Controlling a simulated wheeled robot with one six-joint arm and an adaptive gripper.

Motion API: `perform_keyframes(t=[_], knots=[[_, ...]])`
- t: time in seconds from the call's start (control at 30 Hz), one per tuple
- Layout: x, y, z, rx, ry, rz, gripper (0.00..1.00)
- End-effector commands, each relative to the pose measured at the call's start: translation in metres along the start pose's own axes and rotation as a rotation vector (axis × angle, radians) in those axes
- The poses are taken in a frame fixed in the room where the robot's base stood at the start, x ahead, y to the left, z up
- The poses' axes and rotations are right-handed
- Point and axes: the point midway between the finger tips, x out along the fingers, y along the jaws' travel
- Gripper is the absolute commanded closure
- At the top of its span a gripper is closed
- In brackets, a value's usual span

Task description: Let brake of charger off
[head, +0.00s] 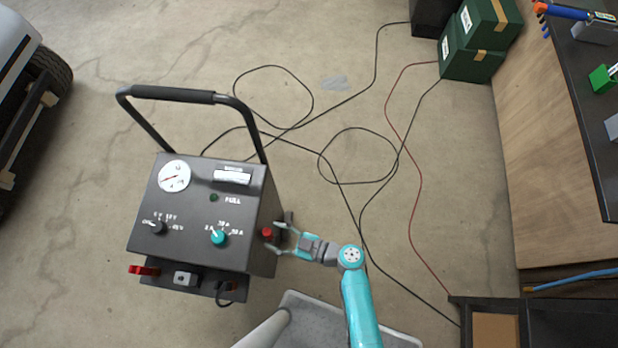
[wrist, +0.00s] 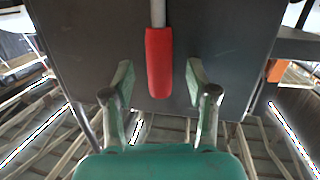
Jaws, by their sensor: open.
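The charger (head: 201,209) is a dark box on the floor with a gauge, knobs and a black push handle (head: 172,94). A red-gripped brake lever (head: 267,233) sticks out at its right side. In the wrist view the red grip (wrist: 159,62) hangs on a pale rod in front of the charger's dark panel (wrist: 85,45). My gripper (head: 279,238) is open beside the charger's right side. In the wrist view my gripper's fingers (wrist: 160,85) stand on either side of the red grip, with gaps on both sides.
Cables (head: 345,160) lie looped on the floor right of the charger. Green boxes (head: 470,50) stand at the back right. A workbench (head: 590,110) runs along the right edge. A vehicle wheel (head: 50,80) is at the far left. The floor left of the charger is clear.

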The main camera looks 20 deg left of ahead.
Motion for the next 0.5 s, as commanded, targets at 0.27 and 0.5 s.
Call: perform_keyframes(t=[0.27, 0.5], knots=[[-0.035, 0.001, 0.0, 0.001, 0.0, 0.006, 0.42], [-0.067, 0.001, 0.001, 0.001, -0.001, 0.006, 0.42]])
